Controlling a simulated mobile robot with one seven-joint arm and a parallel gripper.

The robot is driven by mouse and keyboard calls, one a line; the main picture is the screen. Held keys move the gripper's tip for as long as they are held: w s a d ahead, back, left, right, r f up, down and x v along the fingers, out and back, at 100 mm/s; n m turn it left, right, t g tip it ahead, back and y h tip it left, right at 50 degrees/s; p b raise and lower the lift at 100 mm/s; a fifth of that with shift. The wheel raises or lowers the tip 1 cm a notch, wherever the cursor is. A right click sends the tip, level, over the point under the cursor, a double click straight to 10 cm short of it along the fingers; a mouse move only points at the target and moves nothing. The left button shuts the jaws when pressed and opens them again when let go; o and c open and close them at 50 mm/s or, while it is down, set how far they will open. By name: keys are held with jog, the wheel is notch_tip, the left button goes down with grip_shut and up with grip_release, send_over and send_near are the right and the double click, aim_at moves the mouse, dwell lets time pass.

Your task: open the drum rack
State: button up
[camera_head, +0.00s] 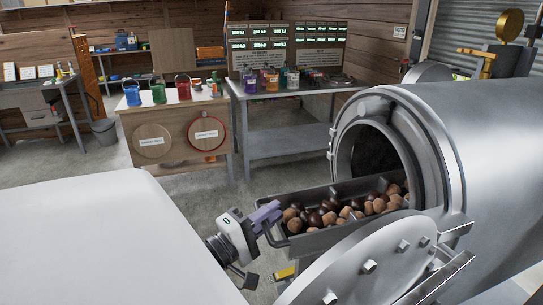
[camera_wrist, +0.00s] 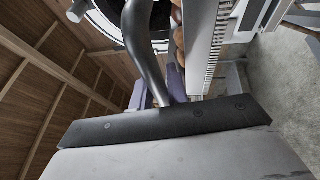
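The large grey metal drum (camera_head: 478,135) lies on its side at the right in the head view, its round mouth facing left. The drum rack (camera_head: 312,241), a long metal tray full of brown chestnuts (camera_head: 345,210), sticks out of this mouth; its inner end is hidden inside. A dark curved handle (camera_wrist: 143,45) is at its outer end. My gripper (camera_head: 266,215), with purple fingers, is at this handle. In the wrist view the handle runs between the fingers, which look shut on it; the contact is partly hidden.
A round bolted metal door (camera_head: 360,262) stands open below and in front of the rack. A wooden bench (camera_head: 180,120) with coloured buckets and a grey table (camera_head: 290,98) with bottles stand behind. Grey floor (camera_head: 240,200) is clear between them and the rack.

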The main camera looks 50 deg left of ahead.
jog(key=shift+o, duration=0.3)
jog(key=s+f+b, duration=0.2)
jog(key=s+b, duration=0.1)
jog(key=s, duration=1)
jog(key=shift+s+d+f, duration=0.2)
jog(key=shift+s+d, duration=0.1)
jog(key=shift+d, duration=0.15)
